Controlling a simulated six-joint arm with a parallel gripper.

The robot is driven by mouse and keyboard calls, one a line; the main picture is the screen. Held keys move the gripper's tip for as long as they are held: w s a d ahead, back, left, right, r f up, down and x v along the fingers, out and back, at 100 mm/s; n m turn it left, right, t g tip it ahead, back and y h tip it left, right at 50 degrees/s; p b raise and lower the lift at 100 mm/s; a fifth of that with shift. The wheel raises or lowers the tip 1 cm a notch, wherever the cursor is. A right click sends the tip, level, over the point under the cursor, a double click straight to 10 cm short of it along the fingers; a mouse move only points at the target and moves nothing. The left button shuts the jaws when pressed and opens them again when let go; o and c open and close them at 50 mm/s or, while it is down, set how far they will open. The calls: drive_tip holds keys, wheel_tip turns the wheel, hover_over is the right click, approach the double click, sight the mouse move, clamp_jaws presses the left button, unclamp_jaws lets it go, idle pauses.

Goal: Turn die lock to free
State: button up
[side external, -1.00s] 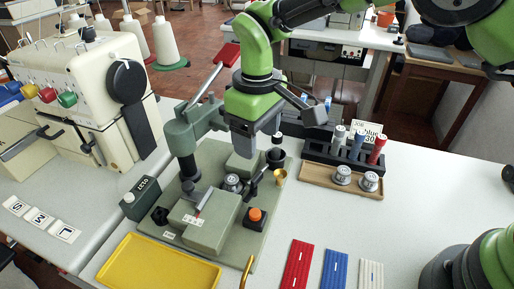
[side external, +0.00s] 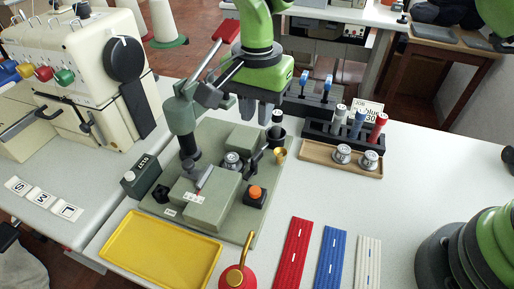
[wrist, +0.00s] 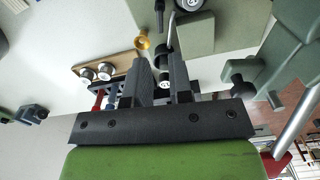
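The green-grey buttonhole plate (side external: 215,135) carries a round silver die (side external: 232,161). Beside the die is a dark upright lever (side external: 255,158), which looks like the die lock; its exact setting is too small to tell. My gripper (side external: 257,115) is above the back of the plate, pointing down, with its fingers apart and nothing clearly held. In the wrist view my gripper (wrist: 162,75) has a gap between its two dark fingers. A thin metal rod (wrist: 171,28) shows beyond that gap, and the fingers hide part of what is below.
A black cup (side external: 276,136) and a brass cup (side external: 280,154) stand near the gripper. An orange button (side external: 255,192) is in front. A spool rack (side external: 345,138) and wooden tray (side external: 320,157) stand to the right. A yellow tray (side external: 160,248) is in front.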

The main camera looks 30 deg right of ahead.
sight(257, 154)
drive_tip(key=shift+m, duration=0.8)
wheel_tip(257, 154, down, 10)
drive_tip(key=shift+c, duration=0.4)
clamp_jaws()
